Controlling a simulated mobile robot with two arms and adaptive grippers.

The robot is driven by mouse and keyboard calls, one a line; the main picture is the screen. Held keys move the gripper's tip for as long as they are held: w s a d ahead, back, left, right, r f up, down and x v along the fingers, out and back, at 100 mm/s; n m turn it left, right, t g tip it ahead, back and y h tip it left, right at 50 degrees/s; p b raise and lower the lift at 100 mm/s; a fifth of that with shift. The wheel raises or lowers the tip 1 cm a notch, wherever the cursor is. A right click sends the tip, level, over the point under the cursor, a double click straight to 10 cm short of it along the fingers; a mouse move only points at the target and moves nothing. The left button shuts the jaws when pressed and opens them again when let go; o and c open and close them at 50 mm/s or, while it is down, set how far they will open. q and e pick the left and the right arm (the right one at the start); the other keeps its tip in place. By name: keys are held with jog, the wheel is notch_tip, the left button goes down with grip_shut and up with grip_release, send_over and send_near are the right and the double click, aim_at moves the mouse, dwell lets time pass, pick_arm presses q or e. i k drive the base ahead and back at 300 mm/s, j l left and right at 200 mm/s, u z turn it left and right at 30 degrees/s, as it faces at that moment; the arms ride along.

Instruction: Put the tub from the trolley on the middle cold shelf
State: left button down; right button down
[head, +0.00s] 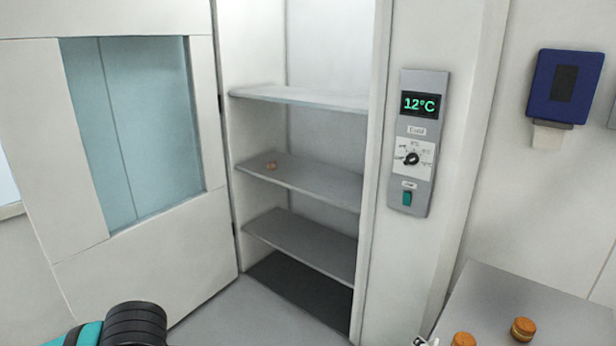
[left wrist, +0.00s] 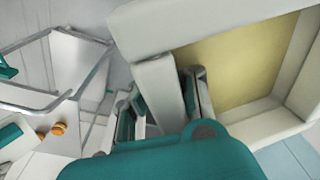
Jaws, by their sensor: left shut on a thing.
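My left gripper (left wrist: 168,88) is shut on one wall of a pale, open tub (left wrist: 175,28), with a finger on each side of that wall. The tub has a yellowish inner face and fills the upper right of the left wrist view. The tub and my left gripper are outside the head view, where only part of my left arm shows at the lower left.
The cabinet door (head: 225,265) stands open to the left. The upper shelf (head: 310,99) and lower shelf (head: 300,243) look bare. A control panel (head: 418,190) reads 12°C. A grey worktop (head: 540,290) at lower right bears orange-brown rounds (head: 523,329). A metal-railed frame (left wrist: 75,60) stands left in the wrist view.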

aim_at(314, 182)
jog(key=i+j+z, duration=0.1)
jog(key=i+j, duration=0.2)
jog(key=i+j+z, duration=0.15)
jog(key=i+j, duration=0.15)
jog(key=i+j+z, duration=0.1)
jog(key=i+j, duration=0.15)
jog(key=j, duration=0.25)
jog(key=i+j+z, duration=0.15)
jog(key=i+j, duration=0.25)
jog(key=i+j+z, duration=0.15)
jog(key=i+j, duration=0.2)
jog(key=j, duration=0.2)
jog(key=i+j+z, duration=0.2)
jog(key=i+j, duration=0.15)
jog(key=j, duration=0.15)
jog(key=i+j+z, duration=0.2)
jog(key=i, duration=0.4)
jog(key=i+j+z, duration=0.15)
jog(key=i+j, duration=0.35)
